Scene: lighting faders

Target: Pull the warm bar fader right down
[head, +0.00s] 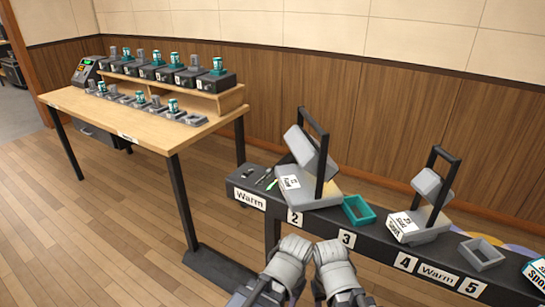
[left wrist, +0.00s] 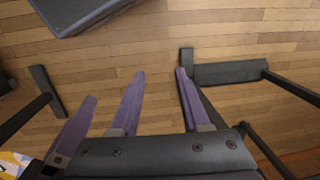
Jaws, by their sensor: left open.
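A small dark console (head: 86,72) with a lit green and yellow panel stands at the far left end of the wooden table. It is too small to make out any fader or its position. My left gripper (head: 293,243) is at the bottom centre, well apart from the console. In the left wrist view the left gripper (left wrist: 160,72) is open and empty above the floor. My right gripper (head: 330,246) is beside it; its fingers cannot be made out.
The wooden table (head: 120,122) holds several teal and grey cylinders in dark holders, some on a raised shelf (head: 205,93). Grey lamp-like units (head: 310,190) and a teal tray (head: 358,209) sit on the dark bar. Bare wooden floor (head: 120,240) lies left and in front of the table.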

